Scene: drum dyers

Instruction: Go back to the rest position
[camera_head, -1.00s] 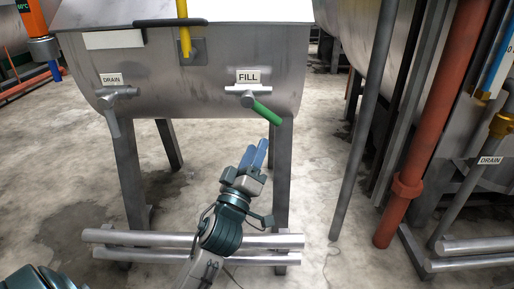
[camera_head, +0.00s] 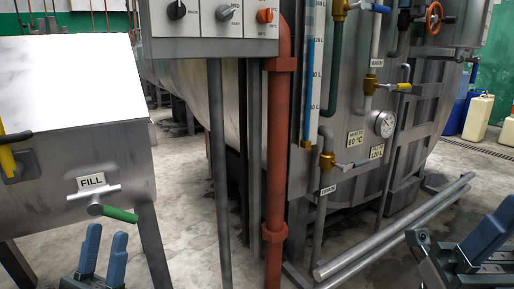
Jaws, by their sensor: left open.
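My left gripper (camera_head: 107,234) is at the bottom left, its two blue fingers pointing up with a gap between them and nothing in it. It appears below the green-handled FILL valve (camera_head: 118,213) of the steel drum, apart from the handle. My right gripper (camera_head: 503,212) is at the lower right edge, partly cut off. Its dark blue fingers overlap in this view, so their gap is unclear, and I see nothing held in them.
The steel drum (camera_head: 95,150) with a pale lid (camera_head: 70,85) stands at left. A grey post (camera_head: 218,150) and red pipe (camera_head: 276,170) rise mid-view. A large tank with gauge (camera_head: 384,124) and horizontal rails (camera_head: 390,235) is at right. Yellow containers (camera_head: 478,117) stand far right.

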